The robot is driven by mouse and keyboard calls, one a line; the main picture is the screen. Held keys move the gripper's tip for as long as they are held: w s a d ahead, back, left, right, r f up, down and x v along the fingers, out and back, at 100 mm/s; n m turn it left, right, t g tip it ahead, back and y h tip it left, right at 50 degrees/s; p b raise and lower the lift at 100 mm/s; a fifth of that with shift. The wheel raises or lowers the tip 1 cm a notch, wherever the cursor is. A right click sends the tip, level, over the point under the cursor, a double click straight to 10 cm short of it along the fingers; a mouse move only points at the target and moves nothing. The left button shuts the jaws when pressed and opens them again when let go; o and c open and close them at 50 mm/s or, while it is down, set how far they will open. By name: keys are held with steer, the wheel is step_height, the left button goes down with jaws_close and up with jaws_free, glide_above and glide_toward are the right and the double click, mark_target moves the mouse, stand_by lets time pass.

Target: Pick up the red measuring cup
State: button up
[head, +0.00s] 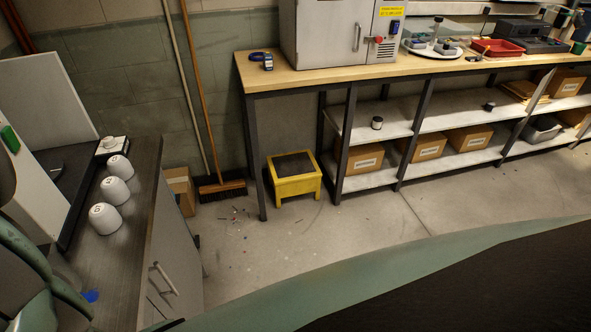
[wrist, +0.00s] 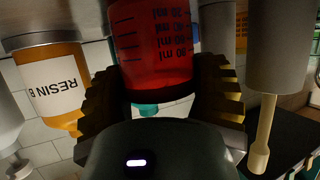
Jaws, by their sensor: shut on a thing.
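The red measuring cup (wrist: 150,42) shows in the wrist view at the top middle. It has dark volume marks in ml, and the lettering is upside down in the picture. My gripper (wrist: 160,88) has a ridged finger on each side of the cup and is shut on it. The cup's upper part is cut off by the frame. In the head view I see neither the cup nor my gripper.
An orange container labelled RESIN B (wrist: 52,82) stands left of the cup. A grey cylinder with a pale stem (wrist: 280,50) is close on the right. The head view shows a wooden workbench (head: 330,77), a yellow step stool (head: 294,186), white cups (head: 116,190) and open floor.

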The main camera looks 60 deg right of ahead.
steer(key=shift+r, duration=0.15)
steer(key=shift+r, duration=1.3)
steer(key=shift+d+r+b, duration=0.15)
steer(key=shift+d+b, duration=0.1)
steer(key=shift+b, duration=0.2)
steer(key=s+d+b, duration=0.1)
steer(key=d, duration=0.3)
steer(key=s+d+b, duration=0.1)
steer(key=d+b, duration=0.1)
steer(key=d, duration=0.2)
steer(key=s+d+b, duration=0.1)
steer(key=s+d, duration=0.1)
steer(key=d, duration=0.2)
steer(key=shift+d+b, duration=0.25)
steer(key=shift+b, duration=0.1)
steer(key=shift+s+d+b, duration=0.2)
steer(key=shift+s+d, duration=0.05)
steer(key=shift+d, duration=0.4)
steer(key=shift+s+d+b, duration=0.2)
steer(key=shift+d, duration=0.45)
steer(key=shift+s+d+b, duration=0.2)
steer(key=shift+s+d, duration=0.05)
steer(key=shift+d, duration=0.5)
steer(key=shift+r, duration=0.15)
